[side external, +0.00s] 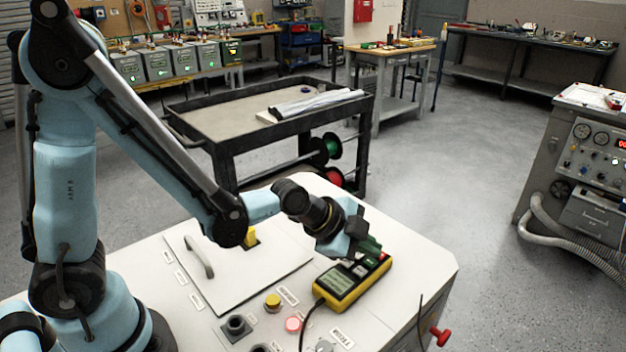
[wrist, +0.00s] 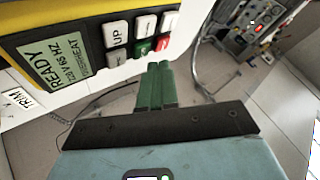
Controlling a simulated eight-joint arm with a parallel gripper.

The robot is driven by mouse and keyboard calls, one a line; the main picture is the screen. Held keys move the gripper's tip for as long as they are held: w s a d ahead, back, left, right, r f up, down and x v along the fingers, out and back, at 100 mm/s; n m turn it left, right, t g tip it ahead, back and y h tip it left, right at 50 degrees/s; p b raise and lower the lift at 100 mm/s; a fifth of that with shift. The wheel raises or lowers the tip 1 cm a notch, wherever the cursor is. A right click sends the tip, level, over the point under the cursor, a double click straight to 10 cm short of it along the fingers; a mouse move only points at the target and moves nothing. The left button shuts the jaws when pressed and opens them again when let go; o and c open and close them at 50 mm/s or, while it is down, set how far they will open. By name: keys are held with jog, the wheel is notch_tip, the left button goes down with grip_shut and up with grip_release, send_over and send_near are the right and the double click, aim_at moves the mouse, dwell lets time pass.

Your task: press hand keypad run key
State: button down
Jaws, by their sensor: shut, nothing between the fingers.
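The hand keypad (side external: 347,298) is a yellow and black box lying on the white cabinet top. In the wrist view the keypad (wrist: 25,42) shows a lit display (wrist: 55,62) reading READY. Beside it are white keys, including UP (wrist: 117,33), a green key (wrist: 141,48) and a red key (wrist: 163,43). The key legends are too small to read surely, apart from UP. My gripper (side external: 369,247) is shut and empty at the keypad's key end. Its green fingertips (wrist: 159,67) show close beside the green and red keys; I cannot tell whether they touch.
The cabinet top (side external: 420,262) carries a hatch plate with a handle (side external: 199,257), a yellow button (side external: 272,302), a lit red button (side external: 294,325) and black sockets. The keypad's cable runs toward the front. A black cart (side external: 225,110) stands behind.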

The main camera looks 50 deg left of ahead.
aim_at(366, 263)
jog(key=shift+f, duration=0.45)
jog(key=shift+f, duration=0.35)
dwell(0.7)
jog(key=shift+r, duration=0.8)
jog(key=shift+r, duration=2.5)
